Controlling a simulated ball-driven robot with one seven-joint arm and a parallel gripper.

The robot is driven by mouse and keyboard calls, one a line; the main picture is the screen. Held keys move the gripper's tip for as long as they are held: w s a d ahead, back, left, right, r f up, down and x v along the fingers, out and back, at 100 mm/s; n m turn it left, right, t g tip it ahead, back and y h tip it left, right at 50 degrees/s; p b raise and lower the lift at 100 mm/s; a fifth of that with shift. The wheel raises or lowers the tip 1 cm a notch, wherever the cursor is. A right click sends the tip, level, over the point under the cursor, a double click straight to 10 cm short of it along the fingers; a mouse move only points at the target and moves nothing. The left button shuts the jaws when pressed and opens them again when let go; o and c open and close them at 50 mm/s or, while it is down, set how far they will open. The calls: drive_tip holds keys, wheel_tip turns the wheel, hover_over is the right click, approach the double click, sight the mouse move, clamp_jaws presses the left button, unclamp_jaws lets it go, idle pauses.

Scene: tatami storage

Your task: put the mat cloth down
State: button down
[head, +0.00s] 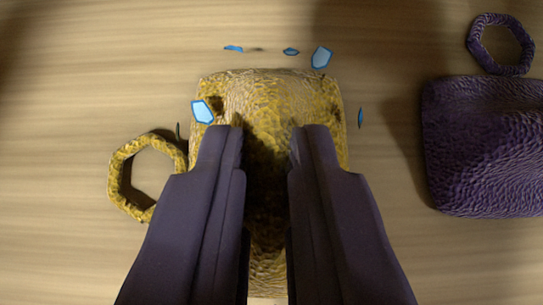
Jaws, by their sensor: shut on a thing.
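A yellow, rough-textured mat cloth (270,92) is in the middle of the head view. Its far edge and upper corners show beyond my fingertips. My gripper (267,130) has its two dark fingers on either side of the cloth's middle and is shut on it. The fingers hide much of its sides, and the strip between them is in shadow. I cannot tell whether the cloth touches the surface below or hangs just above it.
A yellow six-sided ring (122,181) lies left of the cloth. A purple textured block (485,145) and a purple ring (474,42) are at the right. Small blue shards (321,57) are scattered around the cloth's far side. The pale floor (70,90) is clear at upper left.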

drive_tip(key=c, duration=1)
unclamp_jaws()
drive_tip(key=shift+c, duration=0.2)
drive_tip(key=p+v, duration=0.6)
drive_tip(key=v, duration=0.6)
drive_tip(key=shift+s+d, duration=0.1)
